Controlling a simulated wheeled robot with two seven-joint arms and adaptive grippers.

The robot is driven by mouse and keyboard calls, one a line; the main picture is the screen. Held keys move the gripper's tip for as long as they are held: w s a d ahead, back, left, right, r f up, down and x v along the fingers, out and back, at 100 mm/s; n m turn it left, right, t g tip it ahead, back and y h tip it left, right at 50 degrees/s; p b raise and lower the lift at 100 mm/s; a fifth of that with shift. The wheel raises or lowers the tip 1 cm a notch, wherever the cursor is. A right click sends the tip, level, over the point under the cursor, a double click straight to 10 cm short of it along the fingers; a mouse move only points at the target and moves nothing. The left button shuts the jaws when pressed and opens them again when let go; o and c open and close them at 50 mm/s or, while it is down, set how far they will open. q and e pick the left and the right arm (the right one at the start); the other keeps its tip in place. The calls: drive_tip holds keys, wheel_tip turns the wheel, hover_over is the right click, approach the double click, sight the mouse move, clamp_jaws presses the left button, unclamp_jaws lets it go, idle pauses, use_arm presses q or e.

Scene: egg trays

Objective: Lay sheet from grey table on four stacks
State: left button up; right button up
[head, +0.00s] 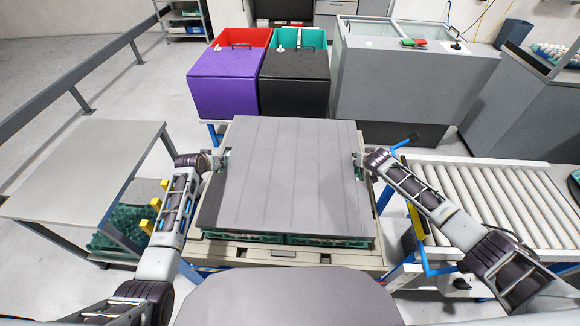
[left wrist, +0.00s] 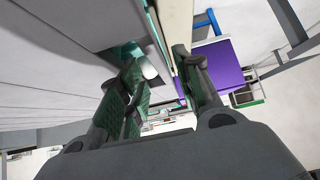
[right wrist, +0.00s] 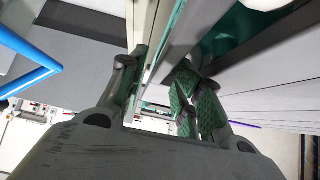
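The large grey sheet (head: 290,180), with faint seams, lies over the green egg-tray stacks (head: 325,241). Only the stacks' front edge shows beneath it in the head view; I cannot tell if it rests flat on all of them. A darker grey strip shows along its left side. The grey table (head: 85,170) at the left has a bare top. My left gripper (head: 222,161) is at the sheet's left edge and my right gripper (head: 358,163) at its right edge. In the left wrist view (left wrist: 163,85) and right wrist view (right wrist: 160,90) the fingers stand apart.
The stacks stand on a beige pallet (head: 283,254). Purple (head: 225,80) and black (head: 295,82) bins and a grey machine (head: 400,85) stand behind. A roller conveyor (head: 500,200) lies at the right. More green trays (head: 110,243) sit below the grey table.

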use_arm(q)
drive_tip(key=shift+v, duration=2.9)
use_arm(e)
drive_tip(key=shift+s+r, duration=0.2)
drive_tip(key=shift+v, duration=3.65)
use_arm(q)
drive_tip(key=shift+r, duration=0.2)
use_arm(e)
drive_tip(key=shift+r, duration=0.25)
